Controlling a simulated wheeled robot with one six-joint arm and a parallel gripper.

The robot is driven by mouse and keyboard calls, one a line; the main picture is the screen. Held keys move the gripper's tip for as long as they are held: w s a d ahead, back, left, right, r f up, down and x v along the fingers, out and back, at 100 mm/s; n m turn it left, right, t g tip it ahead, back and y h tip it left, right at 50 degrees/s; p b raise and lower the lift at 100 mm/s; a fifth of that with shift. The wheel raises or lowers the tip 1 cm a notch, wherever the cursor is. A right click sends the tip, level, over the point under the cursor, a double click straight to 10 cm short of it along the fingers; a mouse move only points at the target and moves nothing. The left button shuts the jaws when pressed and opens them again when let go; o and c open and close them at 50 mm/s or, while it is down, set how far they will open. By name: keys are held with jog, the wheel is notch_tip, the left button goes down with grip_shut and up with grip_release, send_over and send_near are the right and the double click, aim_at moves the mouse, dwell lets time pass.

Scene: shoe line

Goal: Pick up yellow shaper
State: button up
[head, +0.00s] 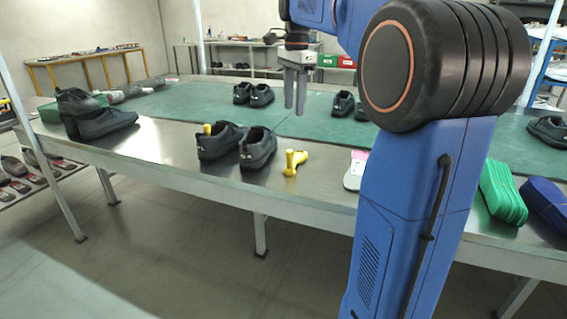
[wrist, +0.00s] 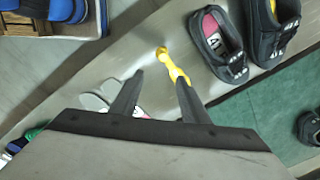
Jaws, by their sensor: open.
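A yellow shaper (head: 293,162) stands on the metal strip of the table, just right of a pair of dark shoes. In the wrist view the yellow shaper (wrist: 174,66) shows beyond my fingertips, nearer the right one. Another yellow piece (head: 207,129) sticks out of the left shoe of that pair (head: 220,141); the right shoe (head: 257,148) shows no yellow piece. My gripper (head: 295,112) is open and empty, pointing down above the table. It also shows in the wrist view (wrist: 160,80), with both fingers apart and nothing between them.
Another dark pair (head: 105,122) stands at the table's left end by a green box. More shoes (head: 253,95) stand on the green mat (head: 190,103). Green insoles (head: 502,192) and blue ones (head: 546,203) lie at the right. The front metal strip (head: 320,185) is bare near the shaper.

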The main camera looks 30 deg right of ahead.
send_near(290, 150)
notch_tip(290, 150, down, 6)
jog(key=shift+r, duration=0.2)
jog(key=shift+w+f, duration=0.15)
jog(key=shift+f, duration=2.4)
grip_shut()
jog(key=shift+r, duration=0.1)
